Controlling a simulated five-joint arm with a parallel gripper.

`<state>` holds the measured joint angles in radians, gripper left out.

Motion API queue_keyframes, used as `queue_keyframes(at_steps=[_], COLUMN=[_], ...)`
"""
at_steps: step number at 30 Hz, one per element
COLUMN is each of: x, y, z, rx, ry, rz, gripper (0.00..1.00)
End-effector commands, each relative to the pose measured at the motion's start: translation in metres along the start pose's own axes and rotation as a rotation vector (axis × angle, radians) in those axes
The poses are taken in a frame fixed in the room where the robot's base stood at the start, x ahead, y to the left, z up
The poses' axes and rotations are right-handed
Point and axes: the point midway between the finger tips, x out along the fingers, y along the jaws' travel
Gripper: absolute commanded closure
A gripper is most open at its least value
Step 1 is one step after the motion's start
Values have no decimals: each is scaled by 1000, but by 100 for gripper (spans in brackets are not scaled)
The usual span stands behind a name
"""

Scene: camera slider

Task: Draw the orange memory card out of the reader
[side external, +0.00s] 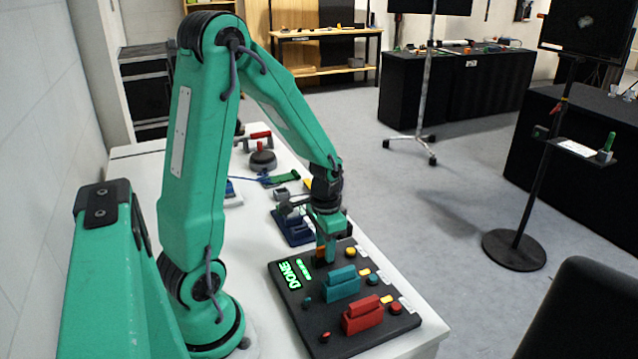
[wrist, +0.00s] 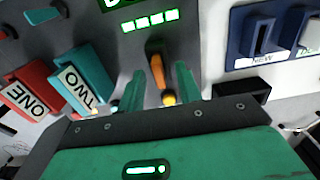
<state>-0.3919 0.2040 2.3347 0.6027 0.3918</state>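The orange memory card (wrist: 156,70) stands edge-on in the dark reader panel (wrist: 185,30) in the wrist view. Its orange edge (side external: 321,253) also shows in the side view, partly hidden by my fingers. My gripper (wrist: 160,76) points down over it, with one green finger on each side and visible gaps between card and fingers. In the side view my gripper (side external: 326,247) is low over the reader's back end. The reader (side external: 355,343) has a lit green display reading DONE with green bars. How deep the card sits is hidden.
A teal block marked TWO (wrist: 84,82) and a red block marked ONE (wrist: 32,88) stand on the same panel, left of my fingers. A blue slotted holder labelled NEW (wrist: 252,45) lies to the right. Several coloured buttons line the panel. Tools (side external: 262,158) lie farther back on the white table.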

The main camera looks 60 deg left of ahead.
Motion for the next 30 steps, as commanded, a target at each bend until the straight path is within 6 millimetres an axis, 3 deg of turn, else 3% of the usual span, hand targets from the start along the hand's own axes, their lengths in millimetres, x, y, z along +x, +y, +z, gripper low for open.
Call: queue_keyframes(at_steps=[7, 12, 18, 19, 20, 30], x=[0, 0, 0, 0, 0, -1], y=[0, 0, 0, 0, 0, 0], z=[0, 0, 0, 0, 0, 0], rx=[0, 0, 0, 0, 0, 0], ry=[0, 0, 0, 0, 0, 0], rz=[0, 0, 0, 0, 0, 0], gripper=[65, 99, 100, 96, 100, 100])
